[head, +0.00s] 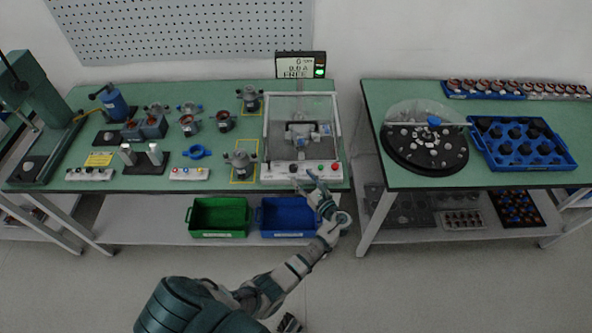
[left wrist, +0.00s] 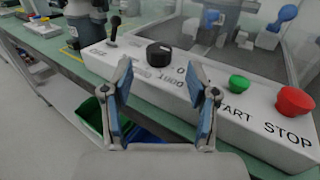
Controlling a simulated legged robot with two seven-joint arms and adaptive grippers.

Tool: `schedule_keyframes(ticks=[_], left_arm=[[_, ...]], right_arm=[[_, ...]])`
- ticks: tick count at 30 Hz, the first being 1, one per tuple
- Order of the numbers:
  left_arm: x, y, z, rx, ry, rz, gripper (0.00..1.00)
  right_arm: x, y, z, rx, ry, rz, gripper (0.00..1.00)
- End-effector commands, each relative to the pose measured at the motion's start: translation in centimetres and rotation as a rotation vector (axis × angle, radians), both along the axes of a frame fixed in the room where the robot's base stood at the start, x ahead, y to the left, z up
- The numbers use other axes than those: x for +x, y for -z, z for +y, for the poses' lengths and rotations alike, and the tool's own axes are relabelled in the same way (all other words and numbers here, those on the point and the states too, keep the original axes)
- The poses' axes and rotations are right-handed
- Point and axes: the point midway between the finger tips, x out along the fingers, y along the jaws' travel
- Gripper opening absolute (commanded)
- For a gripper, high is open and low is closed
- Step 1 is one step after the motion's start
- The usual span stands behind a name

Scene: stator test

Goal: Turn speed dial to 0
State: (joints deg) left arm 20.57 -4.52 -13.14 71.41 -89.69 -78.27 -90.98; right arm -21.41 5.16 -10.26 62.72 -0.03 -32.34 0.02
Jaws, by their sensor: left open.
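The speed dial is a round black knob (left wrist: 158,54) on the sloped white front panel of the test station (left wrist: 180,85). A printed "0" and other marks lie around it; its pointer setting cannot be read. My left gripper (left wrist: 167,92) is open, its two blue-padded fingers spread and empty. In the left wrist view the dial shows beyond the gap between the fingertips, not touched by them. In the head view my left gripper (head: 308,184) is at the station's front edge, just below the panel. My right gripper is not in view.
On the panel, a green START button (left wrist: 239,84) and red STOP button (left wrist: 295,101) sit right of the dial; a black toggle lever (left wrist: 113,32) sits left. A clear cover (head: 302,105) stands behind. Green (head: 218,232) and blue (head: 275,228) bins lie below the bench. A display (head: 300,65) stands behind.

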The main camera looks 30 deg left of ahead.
Motion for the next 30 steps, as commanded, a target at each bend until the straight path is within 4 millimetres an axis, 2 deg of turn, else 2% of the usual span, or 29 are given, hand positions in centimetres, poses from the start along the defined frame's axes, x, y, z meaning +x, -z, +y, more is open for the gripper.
schedule_keyframes(ticks=[3,10,30], left_arm=[[-1.1,0.1,-2.5,-0.003,0.002,0.001,0.59],[-2.3,0.1,-5.1,-0.001,0.001,0.000,0.59],[-2.9,0.5,-5.3,-0.020,-0.004,-0.008,0.59]], right_arm=[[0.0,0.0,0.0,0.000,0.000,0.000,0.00],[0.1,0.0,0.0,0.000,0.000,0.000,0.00],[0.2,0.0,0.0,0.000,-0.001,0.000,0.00]])
